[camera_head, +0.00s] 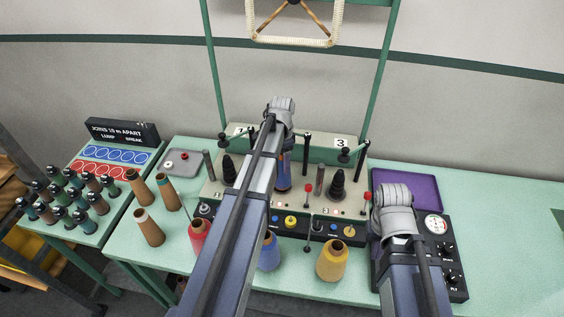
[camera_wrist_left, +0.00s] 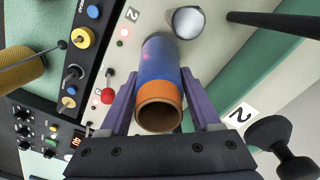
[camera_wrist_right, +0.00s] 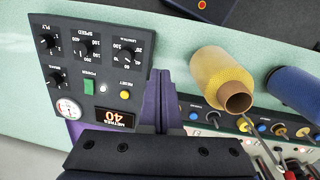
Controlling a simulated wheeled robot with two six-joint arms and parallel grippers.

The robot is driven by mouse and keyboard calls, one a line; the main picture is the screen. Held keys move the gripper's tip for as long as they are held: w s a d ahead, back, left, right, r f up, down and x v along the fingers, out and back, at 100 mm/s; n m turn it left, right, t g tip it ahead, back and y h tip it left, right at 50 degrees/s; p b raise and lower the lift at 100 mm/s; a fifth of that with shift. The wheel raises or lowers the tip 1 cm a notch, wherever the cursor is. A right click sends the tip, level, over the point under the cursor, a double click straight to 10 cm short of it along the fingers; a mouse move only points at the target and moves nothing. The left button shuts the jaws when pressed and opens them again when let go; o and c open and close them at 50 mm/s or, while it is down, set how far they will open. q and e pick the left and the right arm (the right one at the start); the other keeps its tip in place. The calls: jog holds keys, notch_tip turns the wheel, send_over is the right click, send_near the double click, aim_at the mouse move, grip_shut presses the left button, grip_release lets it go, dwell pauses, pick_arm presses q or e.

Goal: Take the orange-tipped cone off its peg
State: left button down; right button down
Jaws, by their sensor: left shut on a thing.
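The blue cone with an orange tip (camera_wrist_left: 159,70) stands between the fingers of my left gripper (camera_wrist_left: 160,84), which is shut on it near the orange end. In the head view a strip of the blue cone (camera_head: 284,178) shows beside my left arm, over the middle station of the creel machine (camera_head: 212,192). The cone's lower end and its peg are hidden, so I cannot tell whether it still sits on the peg. My right gripper (camera_wrist_right: 163,78) looks shut and empty, above the table by the meter box.
Bare black pegs (camera_head: 337,186) flank the middle station, with upright posts and red-knobbed levers near them. A yellow cone (camera_head: 332,262), a blue cone (camera_head: 268,252) and a red cone (camera_head: 199,236) stand in front. The meter box (camera_head: 448,262) and purple tray (camera_head: 408,186) are right.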

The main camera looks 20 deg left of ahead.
notch_tip(320, 180, up, 17)
jog(key=p, duration=1.6)
jog(key=shift+m+p, duration=0.3)
jog(key=shift+p, duration=0.05)
jog(key=shift+s, duration=0.1)
